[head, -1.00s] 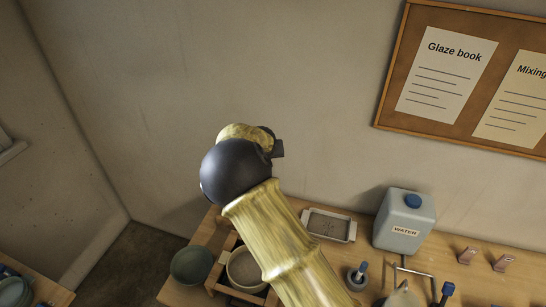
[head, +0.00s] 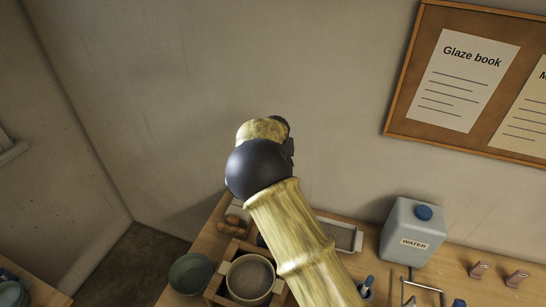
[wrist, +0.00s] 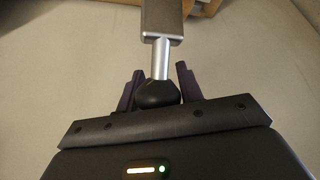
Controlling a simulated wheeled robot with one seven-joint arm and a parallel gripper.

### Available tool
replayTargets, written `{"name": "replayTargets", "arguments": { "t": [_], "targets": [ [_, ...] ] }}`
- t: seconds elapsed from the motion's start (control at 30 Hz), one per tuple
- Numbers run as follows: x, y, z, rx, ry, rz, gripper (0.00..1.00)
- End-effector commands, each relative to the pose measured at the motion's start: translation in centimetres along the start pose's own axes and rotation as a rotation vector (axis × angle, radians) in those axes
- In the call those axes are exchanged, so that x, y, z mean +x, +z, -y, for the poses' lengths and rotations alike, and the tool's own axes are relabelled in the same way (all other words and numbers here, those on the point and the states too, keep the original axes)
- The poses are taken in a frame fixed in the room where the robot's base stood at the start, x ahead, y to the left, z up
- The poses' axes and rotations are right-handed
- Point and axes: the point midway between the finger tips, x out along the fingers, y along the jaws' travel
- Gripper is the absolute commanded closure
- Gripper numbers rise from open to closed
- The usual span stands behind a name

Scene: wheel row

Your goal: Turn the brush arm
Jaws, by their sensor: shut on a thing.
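In the wrist view, my gripper (wrist: 160,84) has its two dark fingers on either side of a black rounded knob (wrist: 158,94). The fingers are shut on this knob. A short silver rod (wrist: 160,58) runs up from the knob into a grey-brown bar (wrist: 162,20), which leaves the top of the picture. The knob, rod and bar look like the brush arm's handle end; its brush and pivot are not seen. In the head view, my own arm hides my fingers and the knob.
In the head view, a bench holds a green bowl (head: 190,272), a bowl in a wooden frame (head: 250,280), a tray (head: 340,236), a water jug (head: 412,232) and a metal stand (head: 422,288). A notice board (head: 400,100) hangs on the wall behind.

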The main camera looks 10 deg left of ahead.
Motion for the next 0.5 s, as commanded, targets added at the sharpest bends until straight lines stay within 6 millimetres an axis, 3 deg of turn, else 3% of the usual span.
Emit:
{"name": "replayTargets", "arguments": {
  "t": [0.03,0.13,0.17,0.23,0.5],
  "targets": [
    [0.83,1.2,0.1,-0.003,-0.001,0.03,1.0],
    [0.85,1.17,-0.11,0.0,0.0,0.03,1.0],
    [0.85,1.17,-0.13,0.0,0.0,0.03,0.62],
    [0.84,1.16,-0.13,0.0,0.001,0.03,0.48],
    [0.37,0.79,0.77,-0.009,-0.006,0.018,0.46]
  ]
}}
